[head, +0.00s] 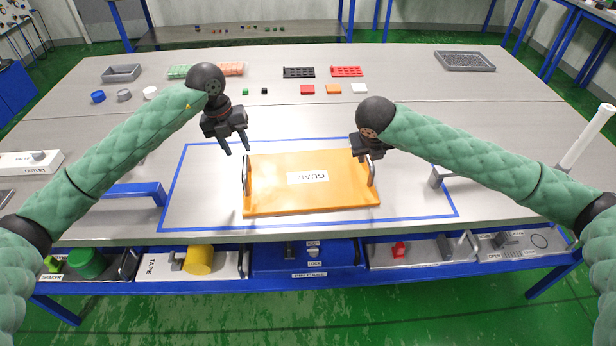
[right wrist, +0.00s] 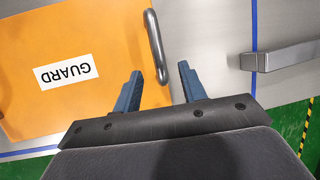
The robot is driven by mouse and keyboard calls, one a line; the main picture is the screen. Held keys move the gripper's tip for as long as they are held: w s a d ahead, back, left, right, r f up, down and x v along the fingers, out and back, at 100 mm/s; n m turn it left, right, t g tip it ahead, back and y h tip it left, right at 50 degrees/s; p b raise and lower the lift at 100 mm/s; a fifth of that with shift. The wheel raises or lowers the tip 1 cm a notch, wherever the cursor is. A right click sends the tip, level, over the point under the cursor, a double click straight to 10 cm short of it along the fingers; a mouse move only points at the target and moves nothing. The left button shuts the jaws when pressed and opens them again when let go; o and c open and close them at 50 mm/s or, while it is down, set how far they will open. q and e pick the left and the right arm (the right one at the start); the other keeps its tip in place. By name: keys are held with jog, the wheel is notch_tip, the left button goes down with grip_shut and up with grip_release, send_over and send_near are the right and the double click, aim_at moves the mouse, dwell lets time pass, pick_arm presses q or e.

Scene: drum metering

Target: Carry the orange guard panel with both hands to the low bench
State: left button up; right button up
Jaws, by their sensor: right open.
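The orange guard panel (head: 290,200) lies flat on the table inside a blue tape outline, with a white label. It has a metal handle at its left edge (head: 246,174) and one at its right edge (head: 371,170). My left gripper (head: 238,150) is open and empty, above and slightly left of the left handle. My right gripper (head: 371,156) is open over the right handle. In the right wrist view, the right handle (right wrist: 155,45) runs in between the parted fingertips (right wrist: 160,72); contact cannot be told. I cannot tell which bench is the low one.
A blue-framed bench (head: 240,36) with small items stands behind the table. Small blocks, a red tray (head: 346,71) and a black tray (head: 299,72) sit behind the panel. Blue (head: 135,191) and grey (head: 440,176) brackets flank the outline. Labelled drawers line the front.

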aim_at(244, 162)
pick_arm(q)
jog(key=shift+d+f, duration=0.25)
jog(key=shift+f, duration=1)
jog(key=shift+d+f, duration=0.25)
jog(key=shift+f, duration=1.05)
jog(key=shift+d+f, duration=0.25)
jog(key=shift+f, duration=1)
pick_arm(e)
jog(key=shift+x, duration=3.9)
pick_arm(q)
grip_shut()
pick_arm(e)
grip_shut()
pick_arm(q)
jog(key=shift+w+r, duration=0.1)
pick_arm(e)
jog(key=shift+r, duration=0.15)
